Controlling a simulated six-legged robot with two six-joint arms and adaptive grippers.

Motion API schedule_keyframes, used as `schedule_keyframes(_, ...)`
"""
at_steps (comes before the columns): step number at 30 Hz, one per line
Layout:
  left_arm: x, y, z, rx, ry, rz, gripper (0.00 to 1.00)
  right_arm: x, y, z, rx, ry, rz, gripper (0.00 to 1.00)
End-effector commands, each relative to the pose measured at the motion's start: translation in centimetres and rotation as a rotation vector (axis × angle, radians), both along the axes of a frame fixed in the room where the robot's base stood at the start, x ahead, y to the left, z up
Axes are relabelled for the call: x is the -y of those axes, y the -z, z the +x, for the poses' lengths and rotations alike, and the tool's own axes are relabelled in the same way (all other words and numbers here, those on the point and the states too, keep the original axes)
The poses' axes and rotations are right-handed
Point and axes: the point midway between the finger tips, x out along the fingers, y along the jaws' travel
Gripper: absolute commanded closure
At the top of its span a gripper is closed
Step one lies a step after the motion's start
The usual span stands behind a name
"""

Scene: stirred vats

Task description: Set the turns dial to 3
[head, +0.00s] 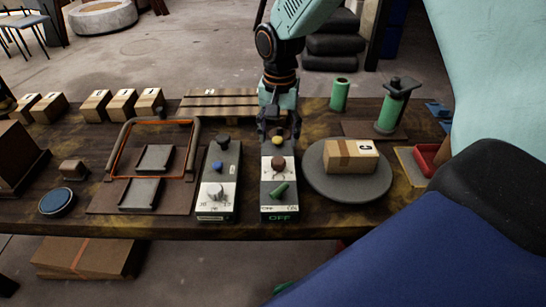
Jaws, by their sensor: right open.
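Two slim control boxes stand side by side on the wooden table. The left box (230,165) has a black knob, a blue button and a grey dial (218,191) with small markings around it, too small to read surely. The right box (265,181) has a yellow button (278,142), a dark red knob (278,163), a green lever (280,189) and an OFF display. I cannot tell for sure which control is the turns dial. My right gripper (274,132) points down, open, at the far end of the right box; contact is unclear. My left gripper is not visible.
A round grey plate (318,185) with a carton (350,155) stands right of the boxes. An orange-edged frame (110,160) with grey trays is at left. Green cylinders (340,95) and several small cartons line the back. My blue and black body parts cover the lower right.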

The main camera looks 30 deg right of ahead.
Motion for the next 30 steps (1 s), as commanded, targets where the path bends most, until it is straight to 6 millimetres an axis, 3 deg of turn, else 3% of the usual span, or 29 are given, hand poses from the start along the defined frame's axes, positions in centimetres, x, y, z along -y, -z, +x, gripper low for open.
schedule_keyframes(9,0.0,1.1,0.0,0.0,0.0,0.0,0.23,-0.1,4.8,-0.1,-0.002,-0.002,-0.001,0.42)
schedule_keyframes(15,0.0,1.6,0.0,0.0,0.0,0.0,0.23,-0.4,7.0,-0.1,-0.001,-0.004,-0.001,0.42)
schedule_keyframes(26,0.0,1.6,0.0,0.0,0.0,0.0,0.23,-0.6,7.6,0.0,0.001,-0.006,0.0,0.42)
schedule_keyframes(30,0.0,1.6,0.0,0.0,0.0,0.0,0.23,-0.6,7.5,0.0,0.001,-0.006,0.0,0.52)
